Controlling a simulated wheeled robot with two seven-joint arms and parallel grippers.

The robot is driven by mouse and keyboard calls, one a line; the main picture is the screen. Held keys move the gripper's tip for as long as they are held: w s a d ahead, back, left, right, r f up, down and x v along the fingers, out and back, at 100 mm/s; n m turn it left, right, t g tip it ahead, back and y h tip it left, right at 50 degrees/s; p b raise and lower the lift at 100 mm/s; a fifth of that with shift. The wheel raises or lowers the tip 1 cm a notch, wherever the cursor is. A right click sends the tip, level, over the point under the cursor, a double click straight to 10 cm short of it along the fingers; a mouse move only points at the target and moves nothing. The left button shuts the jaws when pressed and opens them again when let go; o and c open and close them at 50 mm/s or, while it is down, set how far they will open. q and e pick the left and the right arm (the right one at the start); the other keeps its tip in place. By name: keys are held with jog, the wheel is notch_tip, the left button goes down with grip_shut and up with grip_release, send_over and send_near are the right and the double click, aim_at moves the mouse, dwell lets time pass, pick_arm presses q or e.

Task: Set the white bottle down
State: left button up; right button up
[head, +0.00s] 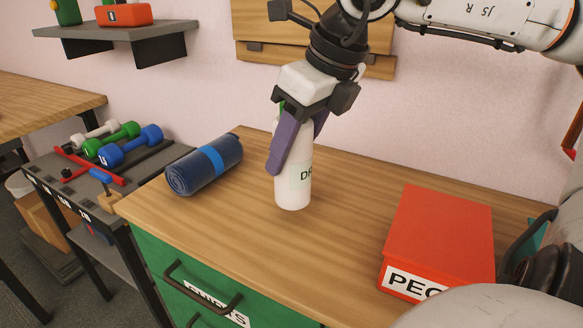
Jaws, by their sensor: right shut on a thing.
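The white bottle (294,190) is upright over the wooden top of the green drawer cabinet (330,244). Part of a dark-lettered label shows on its right side, and a bit of green shows at its top. My right gripper (296,150) comes down from above and is shut on the bottle, with its purple fingers on either side of the upper part. The bottle's base is at or just above the wood; I cannot tell if it touches. My left gripper is not in view.
A rolled blue mat (205,165) lies left of the bottle. A red box (439,237) stands at the right. Wood between them is clear. A rack with dumbbells (122,143) stands at the left. A grey shelf (115,32) and a wooden board (270,40) are on the wall.

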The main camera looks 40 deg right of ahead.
aim_at(292, 166)
notch_tip(292, 166, down, 3)
jog(key=shift+r, duration=0.15)
jog(key=shift+f, duration=0.25)
jog(key=shift+r, duration=0.1)
jog(key=shift+b, duration=0.35)
jog(key=shift+f, duration=0.3)
jog(key=o, duration=1.4)
jog(key=shift+r, duration=0.1)
